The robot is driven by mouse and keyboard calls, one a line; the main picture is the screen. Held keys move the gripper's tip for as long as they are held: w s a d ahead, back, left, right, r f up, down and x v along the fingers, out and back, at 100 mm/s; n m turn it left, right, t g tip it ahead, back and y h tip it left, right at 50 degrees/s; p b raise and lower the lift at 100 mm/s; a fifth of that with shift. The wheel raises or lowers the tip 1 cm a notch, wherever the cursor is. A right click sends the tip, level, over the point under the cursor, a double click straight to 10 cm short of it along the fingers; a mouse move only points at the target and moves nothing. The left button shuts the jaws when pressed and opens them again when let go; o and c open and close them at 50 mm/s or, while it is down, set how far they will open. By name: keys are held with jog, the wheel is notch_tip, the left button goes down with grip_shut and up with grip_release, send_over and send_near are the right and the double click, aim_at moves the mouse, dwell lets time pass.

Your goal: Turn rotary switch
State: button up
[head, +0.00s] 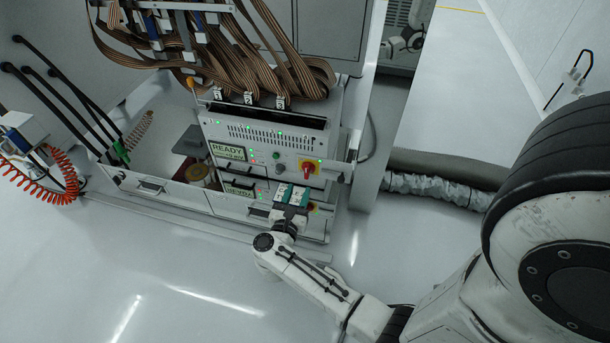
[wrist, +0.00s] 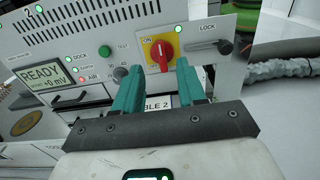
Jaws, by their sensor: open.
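The red rotary switch (head: 308,167) sits on a yellow plate on the upper panel of the test handler. In the wrist view the red switch (wrist: 162,54) stands upright on its yellow plate, with "ON" printed at the upper left. My gripper (head: 292,192) is in front of the panel, below and left of the switch in the head view. In the wrist view my gripper (wrist: 157,72) has its two teal fingers apart with nothing between them. The fingertips appear just below the switch, one to each side. I see no contact with the switch.
A grey knob (wrist: 120,73), a green TEST button (wrist: 106,52) and a LOCK slot with a dark handle (wrist: 205,46) flank the switch. A READY display (head: 228,151) is on the left. Ribbon cables (head: 205,45) hang above. The floor in front is clear.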

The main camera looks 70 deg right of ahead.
aim_at(306, 169)
jog(key=d, duration=0.2)
jog(key=d+b, duration=0.1)
jog(key=d, duration=0.2)
jog(key=d+b, duration=0.1)
jog(key=d, duration=0.2)
jog(key=shift+w+d, duration=0.25)
jog(key=shift+w, duration=0.1)
grip_shut()
